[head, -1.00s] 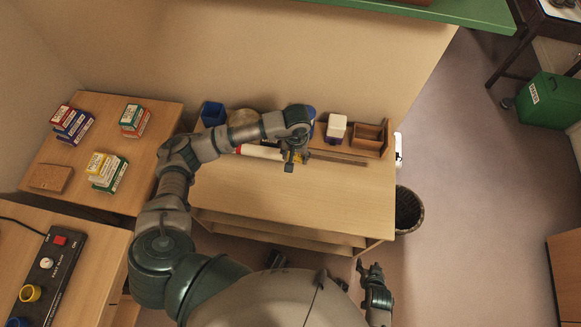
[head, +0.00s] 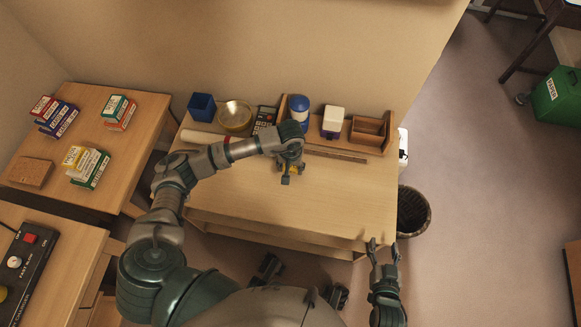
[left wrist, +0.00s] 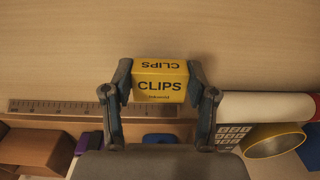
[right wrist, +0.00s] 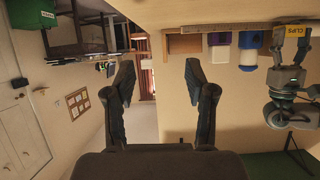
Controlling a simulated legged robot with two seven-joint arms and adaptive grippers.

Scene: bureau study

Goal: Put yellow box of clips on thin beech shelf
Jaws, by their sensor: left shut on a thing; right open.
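The yellow box of clips (left wrist: 160,88) is between the two fingers of my left gripper (left wrist: 160,72), which is shut on its sides. In the head view my left gripper (head: 291,178) is over the middle of the beech desk and hides most of the box. The box also shows at the upper right of the right wrist view (right wrist: 297,31). A thin beech board (head: 270,238) runs below the desk top along its front; I cannot tell whether it is the named shelf. My right gripper (head: 383,246) is open and empty near the desk's front right corner.
The desk front (head: 330,205) is clear. A wicker basket (head: 414,212) stands right.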

